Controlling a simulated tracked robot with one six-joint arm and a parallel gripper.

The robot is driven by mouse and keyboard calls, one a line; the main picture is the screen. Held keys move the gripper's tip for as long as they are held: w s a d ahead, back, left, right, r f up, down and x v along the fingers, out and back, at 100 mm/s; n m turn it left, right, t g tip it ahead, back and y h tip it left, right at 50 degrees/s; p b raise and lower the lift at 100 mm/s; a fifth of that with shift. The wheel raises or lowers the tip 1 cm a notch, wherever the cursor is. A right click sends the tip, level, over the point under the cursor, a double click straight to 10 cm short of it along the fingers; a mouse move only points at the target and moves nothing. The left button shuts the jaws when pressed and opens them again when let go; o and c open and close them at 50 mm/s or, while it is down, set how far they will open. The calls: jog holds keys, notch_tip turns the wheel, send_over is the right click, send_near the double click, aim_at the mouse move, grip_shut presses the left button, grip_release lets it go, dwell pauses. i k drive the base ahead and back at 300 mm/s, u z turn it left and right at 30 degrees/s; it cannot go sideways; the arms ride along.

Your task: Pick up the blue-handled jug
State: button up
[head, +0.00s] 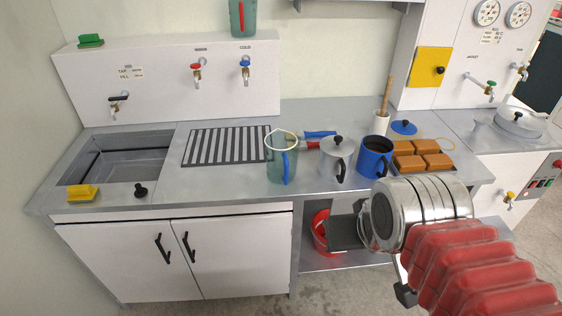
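The blue-handled jug (273,165) is a clear teal jug with a pale rim, standing upright on the grey worktop just right of the striped drain grid. Its blue handle faces toward me. My gripper (375,263) is at the lower right, in front of the counter edge and apart from the jug. Its two dark fingertips show well apart with nothing seen between them, so it looks open. The silver wrist and red ribbed sleeve hide part of the gripper.
Right of the jug stand a steel pot (338,158), a blue mug (373,160) and a tray of brown blocks (424,146). Blue- and red-handled tools (318,135) lie close behind. The sink (128,163) is left. A red-handled jug (248,14) sits high up.

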aim_at(282, 163)
jog(key=k, duration=0.65)
jog(key=u, duration=0.1)
jog(key=i, duration=0.5)
jog(key=u, duration=0.6)
jog(key=i, duration=0.65)
jog(key=u, duration=0.45)
